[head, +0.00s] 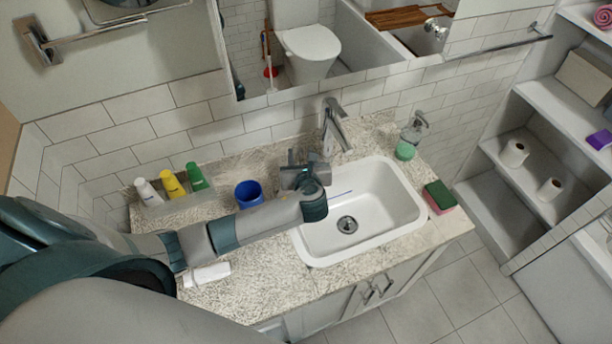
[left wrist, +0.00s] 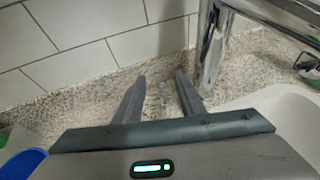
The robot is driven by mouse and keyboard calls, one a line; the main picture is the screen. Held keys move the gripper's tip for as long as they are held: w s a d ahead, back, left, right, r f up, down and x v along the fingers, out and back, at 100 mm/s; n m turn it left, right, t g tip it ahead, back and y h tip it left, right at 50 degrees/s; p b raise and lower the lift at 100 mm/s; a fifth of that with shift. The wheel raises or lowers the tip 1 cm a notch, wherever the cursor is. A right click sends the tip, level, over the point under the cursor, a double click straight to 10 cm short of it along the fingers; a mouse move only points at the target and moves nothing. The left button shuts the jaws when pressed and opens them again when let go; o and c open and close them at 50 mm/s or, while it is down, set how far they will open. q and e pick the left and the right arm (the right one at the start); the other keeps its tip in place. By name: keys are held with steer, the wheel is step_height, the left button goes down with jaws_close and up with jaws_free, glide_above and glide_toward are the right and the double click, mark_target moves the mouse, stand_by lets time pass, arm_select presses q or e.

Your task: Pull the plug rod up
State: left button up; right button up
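My left gripper (head: 300,160) reaches over the counter at the back left of the sink, just left of the faucet (head: 333,125). In the left wrist view my left gripper (left wrist: 158,82) has its two fingers apart. A small greyish knob, perhaps the top of the plug rod (left wrist: 162,85), shows between the fingertips against the speckled counter. I cannot tell whether the fingers touch it. In the head view the rod is hidden behind my gripper. The chrome faucet (left wrist: 213,50) stands close to the right finger. My right gripper is not in view.
A blue cup (head: 248,194) stands left of the sink, near my left forearm. A tray with several bottles (head: 172,185) is further left. A soap dispenser (head: 413,130) and a green-and-pink sponge (head: 439,197) lie to the right. The tiled wall (head: 230,135) is close behind.

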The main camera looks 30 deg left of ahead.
arm_select(q)
steer(key=b+v, duration=0.3)
steer(key=v, duration=1.3)
steer(key=shift+r, duration=0.2)
steer(key=shift+s+d, duration=0.15)
steer(key=shift+s, duration=0.05)
